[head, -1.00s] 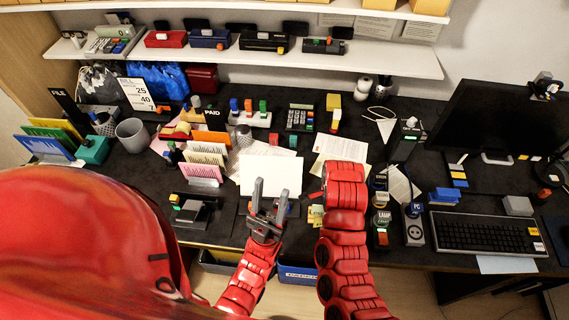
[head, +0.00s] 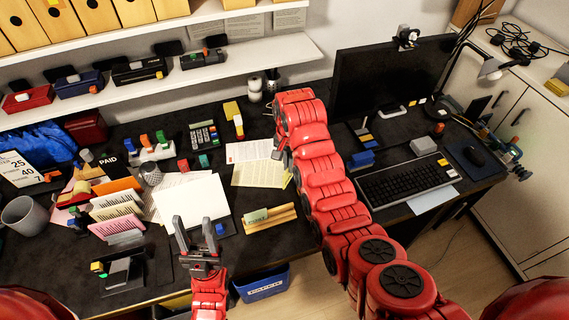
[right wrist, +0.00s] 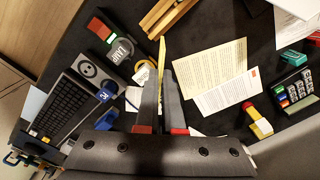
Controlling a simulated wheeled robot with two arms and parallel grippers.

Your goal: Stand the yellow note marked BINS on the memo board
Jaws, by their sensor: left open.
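A thin yellow note (right wrist: 161,55) shows nearly edge-on between the fingers of my right gripper (right wrist: 161,82) in the right wrist view. The fingers are close together on it; its lettering cannot be read. In the head view, my right gripper (head: 284,152) is mostly hidden by its arm, and a bit of yellow shows below it. A low wooden slatted board (head: 270,217), seemingly the memo board, lies on the desk below, apart from the note. It bears a green label. It also shows in the right wrist view (right wrist: 166,16). My left gripper (head: 198,232) is open and empty.
A blank white panel (head: 191,204) stands behind my left gripper. Printed papers (head: 258,174) lie behind the wooden board. A keyboard (head: 408,184) and monitor (head: 392,75) are at right. A blue bin (head: 262,283) is below the desk's front edge.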

